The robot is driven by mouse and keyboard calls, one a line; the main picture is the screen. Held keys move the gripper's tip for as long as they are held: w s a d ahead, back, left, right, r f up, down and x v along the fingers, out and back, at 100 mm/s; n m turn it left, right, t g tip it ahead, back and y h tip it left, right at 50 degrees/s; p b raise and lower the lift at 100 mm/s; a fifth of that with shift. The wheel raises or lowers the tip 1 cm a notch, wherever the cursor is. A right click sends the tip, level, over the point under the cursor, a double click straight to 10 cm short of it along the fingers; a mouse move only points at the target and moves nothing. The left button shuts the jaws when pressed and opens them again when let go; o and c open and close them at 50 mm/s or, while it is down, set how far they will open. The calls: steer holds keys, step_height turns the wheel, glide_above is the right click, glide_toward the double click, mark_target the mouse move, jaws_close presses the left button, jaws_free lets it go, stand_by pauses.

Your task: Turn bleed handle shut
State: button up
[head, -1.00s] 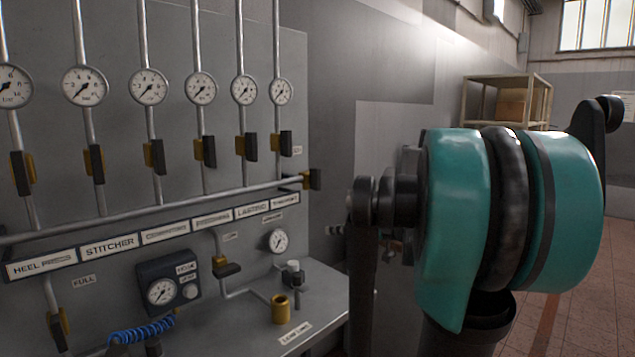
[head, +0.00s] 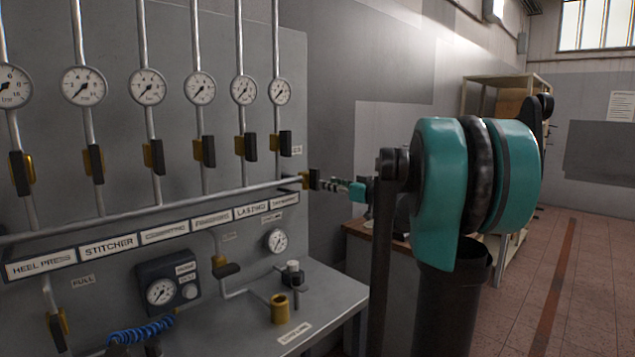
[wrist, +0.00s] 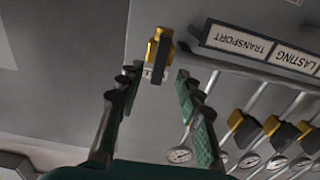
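A valve with a yellow body and a black handle (head: 314,179) sits at the right end of the horizontal manifold pipe; I take it for the bleed handle, though its tag is unreadable. In the wrist view the black handle (wrist: 158,65) stands upright in the picture, in line with the gap between my fingers. My gripper (wrist: 156,74) is open and empty, one finger to either side, with the handle at or just beyond the fingertips. In the head view my gripper (head: 343,186) points left at the valve from the right. Contact cannot be told.
Several gauges and black-handled valves line the panel (head: 290,60) to the left. A TRANSPORT label (wrist: 238,38) is beside the valve. Below are another small valve (head: 226,269), a gauge (head: 276,240) and a bench (head: 325,300) with a brass cup (head: 280,309). Open floor lies right.

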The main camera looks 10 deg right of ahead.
mark_target(317, 180)
steer(key=x, duration=0.6)
steer(key=shift+w+a, duration=0.25)
steer(key=shift+c, duration=0.6)
jaws_close()
